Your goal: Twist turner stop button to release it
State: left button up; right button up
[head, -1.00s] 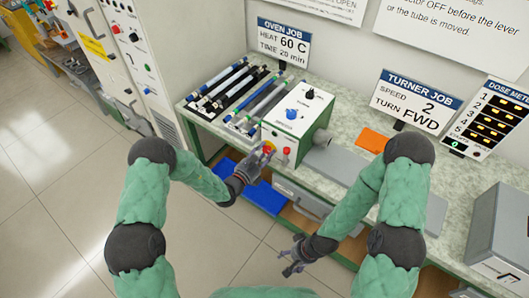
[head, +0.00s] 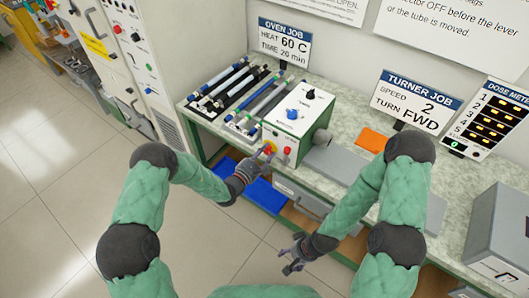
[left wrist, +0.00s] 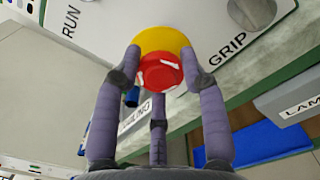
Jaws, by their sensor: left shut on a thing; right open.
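The turner (head: 298,122) is a white and green box on the bench, with a blue knob on its top. Its red stop button (left wrist: 161,72) on a yellow base (left wrist: 163,40) sits on the front face, and the yellow and red also show in the head view (head: 268,149). My left gripper (left wrist: 163,66) is shut around the red button, with fingers on both sides and one below. My right gripper (head: 291,265) is open and empty, low in front of the bench and apart from everything.
Rods lie in racks (head: 236,86) left of the turner. A second red control (head: 287,151) is right of the stop button. An orange pad (head: 372,140) lies on the bench, with a blue bin (head: 265,196) below. The TURNER JOB sign (head: 418,100) reads speed 2, turn FWD.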

pick_arm(q)
jog(key=shift+w+d, duration=0.1)
dwell(0.5)
jog(key=o, duration=1.1)
jog(key=shift+d, duration=0.1)
jog(key=shift+o, duration=0.2)
jog(key=shift+s+a+f, duration=0.1)
jog(key=shift+s+a, duration=0.3)
jog(key=shift+a, duration=0.05)
jog(key=v, duration=1.1)
jog(key=shift+d, duration=0.1)
